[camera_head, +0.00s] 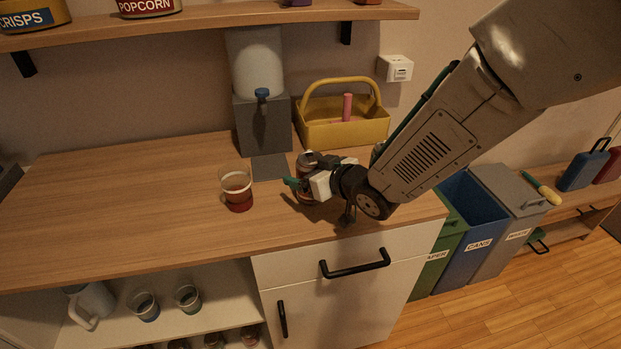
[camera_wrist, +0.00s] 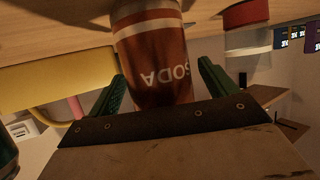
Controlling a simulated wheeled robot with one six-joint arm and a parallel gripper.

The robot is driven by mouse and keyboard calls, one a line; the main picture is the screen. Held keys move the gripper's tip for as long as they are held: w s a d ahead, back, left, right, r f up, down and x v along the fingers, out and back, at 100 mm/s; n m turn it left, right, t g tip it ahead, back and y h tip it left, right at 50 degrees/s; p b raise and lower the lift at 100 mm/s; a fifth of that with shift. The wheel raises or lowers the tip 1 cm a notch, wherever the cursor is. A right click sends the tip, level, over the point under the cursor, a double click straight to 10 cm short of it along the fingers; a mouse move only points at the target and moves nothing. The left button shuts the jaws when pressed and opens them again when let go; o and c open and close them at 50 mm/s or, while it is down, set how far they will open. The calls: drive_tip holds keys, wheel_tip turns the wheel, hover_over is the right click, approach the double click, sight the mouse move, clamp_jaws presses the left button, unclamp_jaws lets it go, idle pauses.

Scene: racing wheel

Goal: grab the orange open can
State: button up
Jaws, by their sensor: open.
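An orange-red can (camera_head: 306,161) stands on the wooden counter, mostly hidden behind my gripper in the head view. In the wrist view, which is upside down, the same can (camera_wrist: 157,50) carries white "SODA" lettering. My gripper (camera_head: 306,176) is open, with green fingers at the can. In the wrist view, one finger of my gripper (camera_wrist: 162,85) is on each side of the can, which sits between them. I cannot tell whether the fingers touch it. The can's top opening cannot be made out.
Behind are a water dispenser (camera_head: 262,120) and a yellow caddy (camera_head: 345,130) with a pink item. The counter's left side is clear. Bins (camera_head: 480,225) stand beyond its right end.

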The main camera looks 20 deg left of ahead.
drive_tip(key=shift+c, duration=0.4)
drive_tip(key=c, duration=1.1)
drive_tip(key=shift+o, duration=0.2)
drive_tip(key=shift+r, duration=0.1)
